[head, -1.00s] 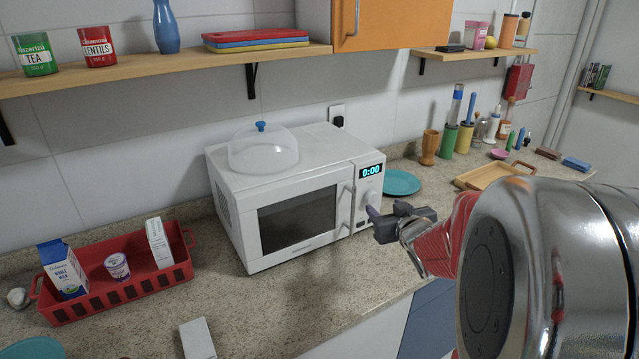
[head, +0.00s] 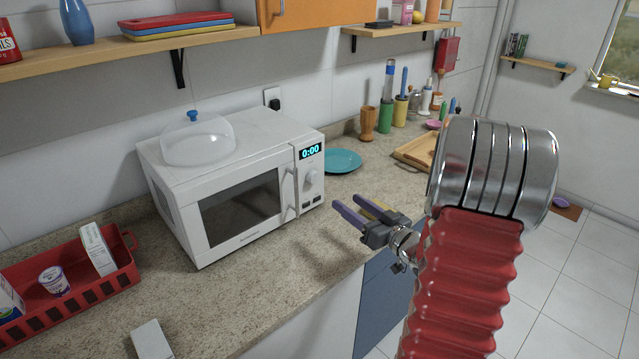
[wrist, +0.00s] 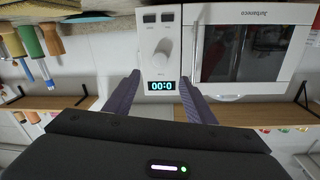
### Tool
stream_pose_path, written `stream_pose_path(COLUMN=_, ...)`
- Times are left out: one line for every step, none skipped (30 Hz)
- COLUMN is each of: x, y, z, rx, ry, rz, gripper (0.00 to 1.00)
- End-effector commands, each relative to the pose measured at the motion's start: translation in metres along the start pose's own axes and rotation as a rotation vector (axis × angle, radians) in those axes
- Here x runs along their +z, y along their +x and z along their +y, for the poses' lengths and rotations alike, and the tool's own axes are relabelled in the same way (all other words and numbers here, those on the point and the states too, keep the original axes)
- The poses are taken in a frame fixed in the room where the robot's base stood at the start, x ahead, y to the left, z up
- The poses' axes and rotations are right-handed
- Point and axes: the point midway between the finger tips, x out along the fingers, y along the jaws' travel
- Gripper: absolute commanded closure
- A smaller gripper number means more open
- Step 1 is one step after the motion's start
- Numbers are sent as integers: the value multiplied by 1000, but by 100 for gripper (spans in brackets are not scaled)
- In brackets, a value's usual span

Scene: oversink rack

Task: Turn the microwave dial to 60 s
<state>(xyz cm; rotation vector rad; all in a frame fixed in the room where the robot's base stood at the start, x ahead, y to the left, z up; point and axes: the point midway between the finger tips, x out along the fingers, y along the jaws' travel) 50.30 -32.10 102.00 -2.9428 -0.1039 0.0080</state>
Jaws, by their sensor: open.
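The white microwave (head: 165,211) stands on the speckled counter with its door shut. Its display (head: 311,151) reads 0:00. The round dial (head: 311,181) sits below the display on the right panel. In the wrist view, which is upside down, the dial (wrist: 161,52) and the lit display (wrist: 162,86) lie ahead between the fingers. My gripper (head: 359,210) is open and empty, in front and to the right of the microwave panel, apart from the dial. Its fingers also show in the wrist view (wrist: 158,90).
A clear dome (head: 198,141) rests on the microwave. A teal plate (head: 343,161) lies to its right. A red basket (head: 75,290) with cartons and a yogurt cup stands at the left. A wooden tray (head: 412,150) lies at the back right. The counter before the microwave is mostly clear.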

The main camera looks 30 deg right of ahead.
Motion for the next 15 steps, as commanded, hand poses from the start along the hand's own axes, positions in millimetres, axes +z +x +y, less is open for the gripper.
stream_pose_path(x=0, y=0, z=0, rx=0, ry=0, rz=0, gripper=50)
stream_pose_path(x=0, y=0, z=0, rx=0, ry=0, rz=0, gripper=50)
stream_pose_path(x=0, y=1, z=0, rx=0, ry=0, rz=-1, gripper=50)
stream_pose_path(x=0, y=1, z=0, rx=0, ry=0, rz=-1, gripper=50)
stream_pose_path(x=0, y=2, z=0, rx=0, ry=-1, rz=-1, gripper=50)
stream_pose_path(x=0, y=4, z=0, rx=-1, ry=-1, rz=-1, gripper=50)
stream_pose_path(x=0, y=6, z=0, rx=-1, ry=-1, rz=-2, gripper=50)
stream_pose_path(x=1, y=8, z=0, rx=-1, ry=-1, rz=-2, gripper=50)
stream_pose_path(x=1, y=11, z=0, rx=-1, ry=-1, rz=-3, gripper=50)
stream_pose_path(x=1, y=13, z=0, rx=-1, ry=0, rz=-3, gripper=50)
stream_pose_path(x=1, y=17, z=0, rx=-1, ry=0, rz=-2, gripper=50)
stream_pose_path(x=1, y=22, z=-1, rx=-2, ry=0, rz=-2, gripper=50)
stream_pose_path(x=1, y=26, z=-1, rx=-3, ry=-1, rz=-2, gripper=50)
stream_pose_path(x=1, y=30, z=-1, rx=-3, ry=-1, rz=-2, gripper=50)
stream_pose_path(x=1, y=36, z=-1, rx=-2, ry=-1, rz=-2, gripper=50)
